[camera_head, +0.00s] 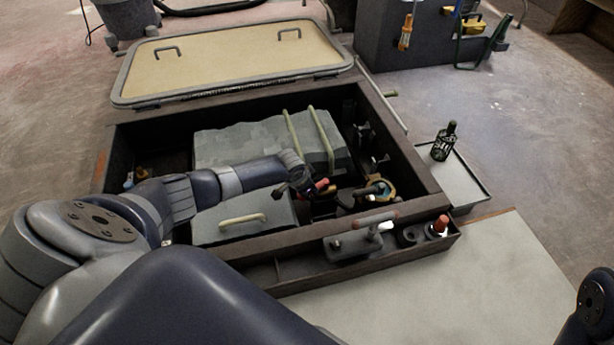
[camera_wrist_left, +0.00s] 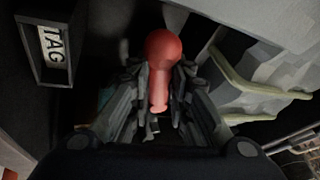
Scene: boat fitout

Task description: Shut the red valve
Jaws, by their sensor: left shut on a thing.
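The red valve handle (camera_wrist_left: 163,62) shows in the left wrist view as a rounded red lever between the two fingers of my left gripper (camera_wrist_left: 160,90). The fingers are closed on it from both sides. In the head view my left arm reaches into the open dark box, and my left gripper (camera_head: 300,184) is low inside it. A small red part of the valve handle (camera_head: 321,184) shows just right of the gripper. The valve body is mostly hidden. My right gripper is not in view; only a piece of my right arm shows at the lower right edge.
The dark box (camera_head: 400,150) has its tan hatch lid (camera_head: 235,60) open behind. A grey block with pale straps (camera_head: 250,142) fills its back. A grey cover with a handle (camera_head: 215,222) lies in front. A tag frame (camera_wrist_left: 48,48) is beside the gripper.

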